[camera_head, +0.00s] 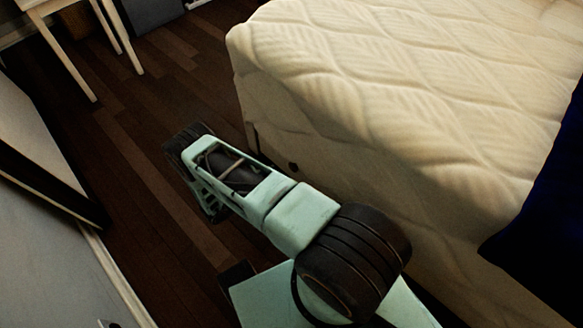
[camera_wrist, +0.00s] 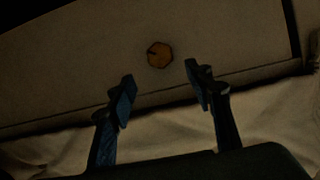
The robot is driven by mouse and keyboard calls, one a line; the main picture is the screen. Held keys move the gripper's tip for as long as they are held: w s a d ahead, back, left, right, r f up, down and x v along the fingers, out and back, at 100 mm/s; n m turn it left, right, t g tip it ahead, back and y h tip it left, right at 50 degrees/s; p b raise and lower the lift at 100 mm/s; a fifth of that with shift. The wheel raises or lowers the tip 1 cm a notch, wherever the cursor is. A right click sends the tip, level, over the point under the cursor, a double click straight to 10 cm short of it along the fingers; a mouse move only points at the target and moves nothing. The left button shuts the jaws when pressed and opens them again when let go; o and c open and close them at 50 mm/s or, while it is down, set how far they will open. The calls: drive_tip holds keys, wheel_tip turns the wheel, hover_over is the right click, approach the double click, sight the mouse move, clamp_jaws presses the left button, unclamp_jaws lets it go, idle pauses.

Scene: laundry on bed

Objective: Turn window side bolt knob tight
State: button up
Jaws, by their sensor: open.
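A small brown-orange knob (camera_wrist: 159,54) with a faceted outline sits on a flat dull-beige panel (camera_wrist: 230,50) in the wrist view. My gripper (camera_wrist: 161,88) is open. Its two fingers are spread wide, below the knob in the picture, with the knob between their lines and nothing between the tips. The fingers look apart from the knob; the depth gap is hard to tell. In the head view my arm reaches along the bed's side, and my gripper's fingers cannot be made out there.
The bed's quilted mattress (camera_head: 400,80) fills the right of the head view, with a dark blue cloth (camera_head: 550,210) on it. Dark wooden floor (camera_head: 150,150) lies open left of the bed. A light-legged table (camera_head: 110,30) stands at the far left. Pale fabric (camera_wrist: 265,115) borders the panel.

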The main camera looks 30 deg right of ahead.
sight(293, 169)
drive_tip(key=b+x, duration=0.1)
drive_tip(key=x, duration=0.7)
drive_tip(key=shift+w+d+f+b, duration=0.15)
drive_tip(key=shift+d+f+b, duration=0.1)
drive_tip(key=shift+b, duration=0.15)
drive_tip(key=shift+r, duration=0.1)
drive_tip(key=c, duration=1.1)
drive_tip(key=m+t, duration=0.3)
drive_tip(key=m, duration=0.1)
drive_tip(key=shift+s+y, duration=0.3)
drive_tip(key=shift+y, duration=0.1)
drive_tip(key=shift+s+d+f+m+t, duration=0.15)
drive_tip(key=shift+m+t, duration=0.3)
drive_tip(key=shift+m, duration=0.4)
drive_tip(key=shift+w+a+f+m+t, duration=0.1)
drive_tip(key=shift+m+t, duration=0.35)
drive_tip(key=shift+m, duration=0.4)
